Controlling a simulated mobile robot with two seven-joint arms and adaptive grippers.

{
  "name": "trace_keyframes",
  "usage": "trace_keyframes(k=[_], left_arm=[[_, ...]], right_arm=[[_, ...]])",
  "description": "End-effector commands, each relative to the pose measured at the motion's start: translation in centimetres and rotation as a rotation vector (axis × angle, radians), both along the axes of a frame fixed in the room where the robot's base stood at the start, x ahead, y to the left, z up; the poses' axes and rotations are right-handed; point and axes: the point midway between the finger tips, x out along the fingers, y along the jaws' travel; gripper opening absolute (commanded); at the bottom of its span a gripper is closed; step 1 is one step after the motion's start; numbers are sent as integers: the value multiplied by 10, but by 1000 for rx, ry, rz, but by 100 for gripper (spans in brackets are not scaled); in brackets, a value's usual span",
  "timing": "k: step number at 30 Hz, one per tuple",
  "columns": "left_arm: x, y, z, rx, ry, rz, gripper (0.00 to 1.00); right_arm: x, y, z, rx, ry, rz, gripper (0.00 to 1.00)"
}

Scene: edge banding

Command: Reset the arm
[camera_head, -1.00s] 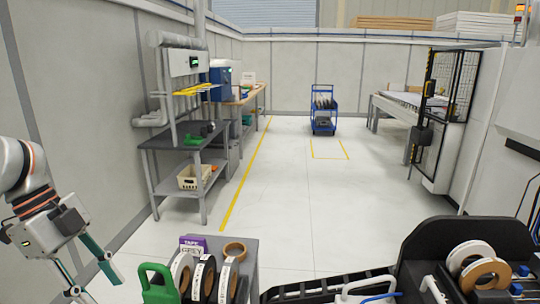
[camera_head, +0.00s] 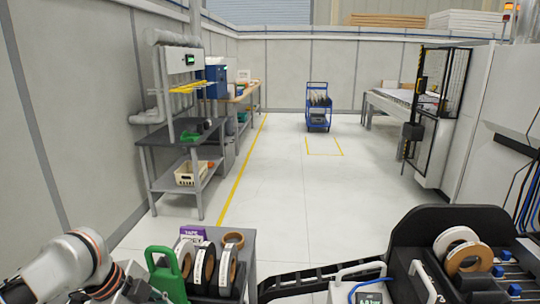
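My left arm comes in at the bottom left, with its gripper (camera_head: 150,291) low at the frame's edge. The gripper is beside a green handled tool (camera_head: 168,268) on a small grey stand (camera_head: 247,245); I cannot tell whether they touch. The fingers are mostly cut off or hidden, so their opening does not show. Several edge-band rolls (camera_head: 205,264), black and white, stand upright on the stand. A tan roll (camera_head: 233,239) and a purple tape box (camera_head: 192,233) are behind them. My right gripper is not in view.
A black machine housing (camera_head: 440,222) with a white roll (camera_head: 455,239) and a tan roll (camera_head: 468,257) fills the lower right. A grey workbench (camera_head: 165,138) lines the left wall. A blue cart (camera_head: 318,107) stands far back. The middle floor is clear.

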Motion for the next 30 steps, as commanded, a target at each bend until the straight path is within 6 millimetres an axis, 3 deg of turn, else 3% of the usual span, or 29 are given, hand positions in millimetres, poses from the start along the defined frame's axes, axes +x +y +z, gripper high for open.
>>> trace_keyframes(k=[1,5,11,14,20,30], left_arm=[[-3,-13,-16,-21,-20,23,38],[-2,-31,-42,-56,-99,121,38],[-9,-32,-72,-91,-203,335,38],[-19,-17,-86,-84,-247,467,38],[-53,36,-109,-6,-314,735,38],[-130,126,-124,217,-375,1026,38]], right_arm=[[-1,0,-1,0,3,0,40],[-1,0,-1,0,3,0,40],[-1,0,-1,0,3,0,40],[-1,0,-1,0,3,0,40],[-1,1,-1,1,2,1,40],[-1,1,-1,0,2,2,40]])
